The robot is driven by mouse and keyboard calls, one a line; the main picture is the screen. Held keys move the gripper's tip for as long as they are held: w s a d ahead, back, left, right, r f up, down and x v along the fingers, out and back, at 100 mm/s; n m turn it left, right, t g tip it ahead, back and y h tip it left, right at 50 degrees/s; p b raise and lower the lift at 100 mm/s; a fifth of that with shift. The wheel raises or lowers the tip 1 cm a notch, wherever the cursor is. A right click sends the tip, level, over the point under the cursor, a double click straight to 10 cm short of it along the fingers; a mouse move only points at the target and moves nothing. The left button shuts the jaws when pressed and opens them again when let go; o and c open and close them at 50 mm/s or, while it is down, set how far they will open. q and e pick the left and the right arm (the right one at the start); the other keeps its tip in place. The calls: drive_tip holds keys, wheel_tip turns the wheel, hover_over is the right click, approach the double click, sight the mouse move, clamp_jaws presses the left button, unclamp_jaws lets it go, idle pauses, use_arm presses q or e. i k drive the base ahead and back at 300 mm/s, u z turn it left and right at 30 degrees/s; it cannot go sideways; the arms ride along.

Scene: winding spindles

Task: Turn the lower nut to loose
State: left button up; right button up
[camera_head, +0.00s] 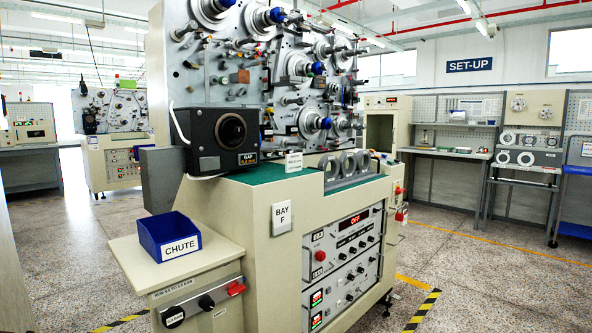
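The winding machine (240,75) stands in the middle, its upright panel carrying several spindles and rollers. Blue nuts sit at the spindle centres: an upper one (276,15), a middle one (317,68) and a lower one (325,123) on the lowest large spindle. The lower nut is small in this view, and I cannot tell how tight it is. Neither of my grippers is in view.
A dark box with a round lens and GAP display (228,140) stands left of the spindles. A blue CHUTE bin (168,236) sits on a side shelf (125,252). Grey rings (348,165) stand on the green top. Open floor lies right, before the SET-UP benches (450,152).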

sight(324, 121)
drive_tip(key=z, duration=0.25)
drive_tip(key=i, duration=0.35)
drive_tip(key=z, duration=1)
drive_tip(key=i, duration=1.1)
drive_tip(key=z, duration=0.4)
drive_tip(key=i, duration=0.9)
drive_tip(key=u, duration=1.2)
drive_tip(key=i, duration=0.9)
drive_tip(key=u, duration=0.95)
